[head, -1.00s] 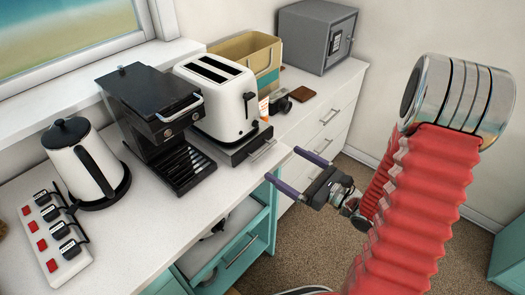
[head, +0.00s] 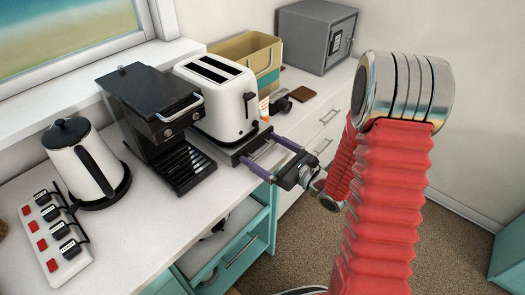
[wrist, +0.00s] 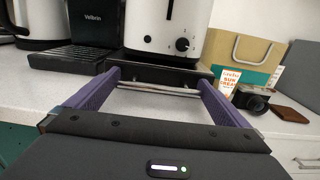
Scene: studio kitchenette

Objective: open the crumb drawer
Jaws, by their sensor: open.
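The crumb drawer (head: 232,147) is the dark, flat unit under the white toaster (head: 217,103), and it looks shut. In the wrist view its dark front (wrist: 160,73) faces me, with a silver bar handle (wrist: 158,89) across it. My gripper (head: 260,149) is open, its two purple fingers pointing at the drawer front. In the wrist view the fingers stand to the left and right of the handle, and the jaws (wrist: 158,82) hold nothing. I cannot tell whether a fingertip touches the handle or front.
A black coffee machine (head: 155,123) stands close left of the toaster. A sunscreen tube (wrist: 228,80) and a camera (wrist: 253,97) lie close right of the drawer. A kettle (head: 85,165), power strip (head: 55,238) and safe (head: 315,40) stand farther off.

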